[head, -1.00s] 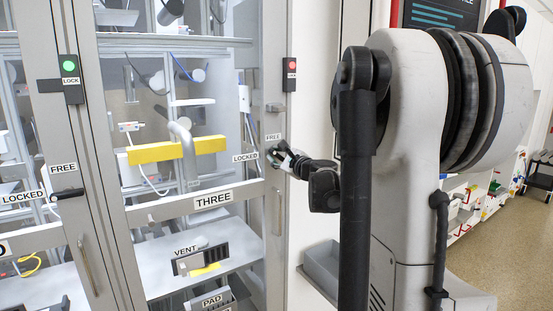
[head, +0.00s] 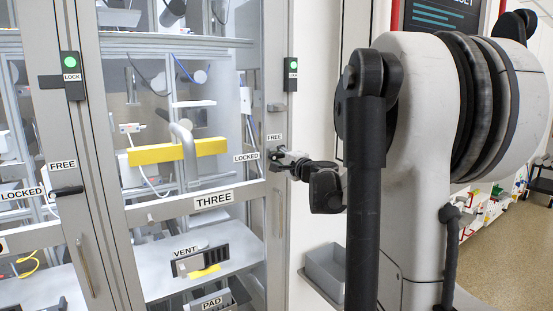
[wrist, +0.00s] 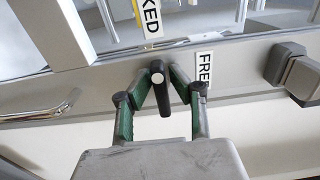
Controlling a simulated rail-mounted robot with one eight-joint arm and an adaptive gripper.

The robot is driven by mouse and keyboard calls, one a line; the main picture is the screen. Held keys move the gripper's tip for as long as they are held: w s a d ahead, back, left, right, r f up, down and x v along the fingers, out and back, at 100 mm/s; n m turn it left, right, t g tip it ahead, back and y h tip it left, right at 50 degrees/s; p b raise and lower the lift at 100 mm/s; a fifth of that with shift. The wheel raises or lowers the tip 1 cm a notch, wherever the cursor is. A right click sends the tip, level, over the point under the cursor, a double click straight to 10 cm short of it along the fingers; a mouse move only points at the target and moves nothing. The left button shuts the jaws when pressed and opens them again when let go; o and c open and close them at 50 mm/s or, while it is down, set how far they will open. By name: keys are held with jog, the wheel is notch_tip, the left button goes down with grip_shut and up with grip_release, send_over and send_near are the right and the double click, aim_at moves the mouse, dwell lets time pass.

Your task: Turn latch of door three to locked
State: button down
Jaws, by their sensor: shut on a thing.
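Door three (head: 170,208) is a glass door in a grey frame with a THREE label (head: 213,200). Its latch is at the right of the frame, with a LOCKED label (head: 246,157) on its left and a FREE label (head: 274,137) above. My gripper (head: 279,157) is at the latch and hides most of it in the head view. In the wrist view, the black latch lever (wrist: 161,88) sits between the fingers of my gripper (wrist: 162,75), which are shut on it. Its rounded upper end is close to the LOCKED label (wrist: 150,17). The lamp box (head: 291,73) above it shows green.
The neighbouring door's latch (head: 67,191) lies at the left, below another green lamp (head: 70,64). A metal handle (head: 279,213) stands below door three's latch. A grey bin (head: 325,268) is at the lower right. A grey block (wrist: 292,75) stands right of the latch.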

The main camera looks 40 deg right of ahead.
dwell(0.5)
jog(key=c, duration=1.7)
grip_release()
jog(key=shift+c, duration=0.2)
jog(key=shift+s, duration=0.1)
jog(key=s+a, duration=0.2)
jog(key=s, duration=0.9)
jog(key=shift+s, duration=0.35)
